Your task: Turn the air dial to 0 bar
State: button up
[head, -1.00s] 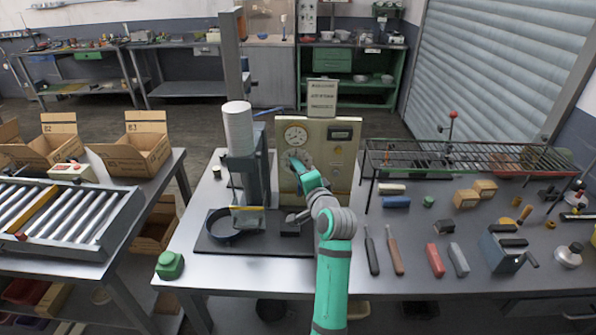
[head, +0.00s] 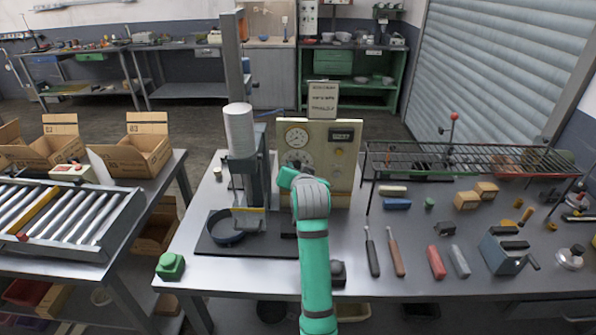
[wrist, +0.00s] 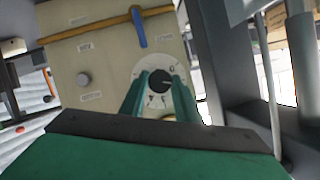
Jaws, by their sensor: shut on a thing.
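The air dial (wrist: 159,88) is a black round knob on a white scale plate, set in the cream control panel (wrist: 100,58). In the wrist view my gripper (wrist: 159,80) has its two green fingers on either side of the knob, shut on it. A light mark shows on the knob, but I cannot read its setting surely. A "0" seems to stand on the scale just above the knob in this tilted view. In the head view the panel (head: 345,170) stands upright on the table, and my arm hides the fingers and most of the dial.
A press with a white cylinder (head: 239,130) stands left of the panel. A wire rack (head: 470,158) and loose tools are right.

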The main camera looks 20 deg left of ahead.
jog(key=shift+s+a+f+n+t+h, duration=0.15)
jog(key=shift+n+t+h, duration=0.2)
jog(key=shift+n+h, duration=1.1)
jog(key=shift+w+a+f+n+t+h, duration=0.25)
jog(key=shift+n+h, duration=0.6)
jog(key=shift+n, duration=1.2)
jog(key=shift+s+d+r, duration=0.1)
jog(key=shift+s+r, duration=0.1)
jog(key=o, duration=1)
jog(key=shift+o, duration=0.2)
jog(key=shift+r, duration=0.1)
